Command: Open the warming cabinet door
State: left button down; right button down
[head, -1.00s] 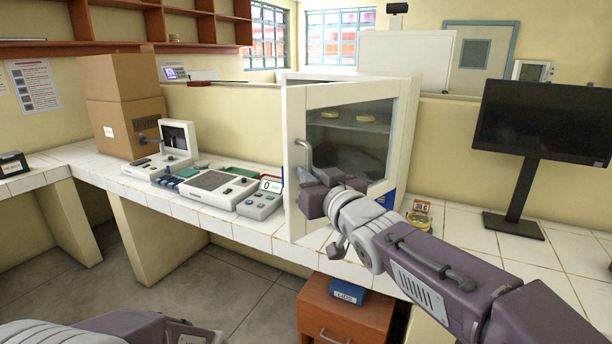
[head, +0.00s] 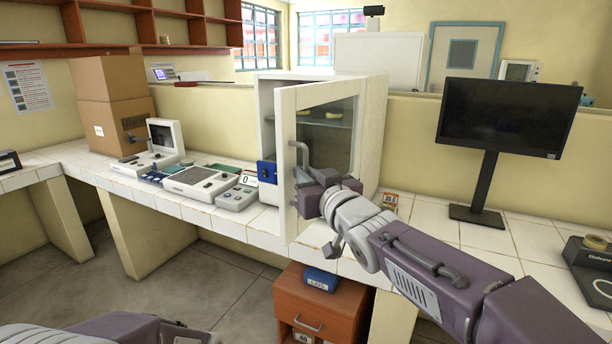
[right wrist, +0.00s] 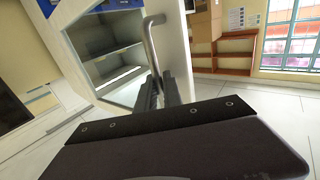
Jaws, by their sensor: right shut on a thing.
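The warming cabinet (head: 371,130) is a white box with a glass-fronted door, standing on the tiled counter. Its door (head: 285,112) stands partly open, swung out toward me, with a gap on its left side. The grey bar handle (head: 301,150) is on the door's left edge. My right gripper (head: 302,192) is at the lower part of the handle and shut on it. In the right wrist view the handle (right wrist: 151,40) runs down between the dark fingers (right wrist: 163,92), and the cabinet's shelves show beyond. My left arm shows at the bottom left; its fingers are out of view.
Bench instruments (head: 200,183) stand left of the cabinet. A monitor (head: 507,117) stands on the counter to the right. A wooden drawer unit (head: 318,312) with a blue box (head: 320,280) on it is below the counter.

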jog(key=shift+r, duration=0.15)
jog(key=c, duration=1.5)
grip_release()
jog(key=shift+w+d, duration=0.1)
jog(key=v, duration=0.9)
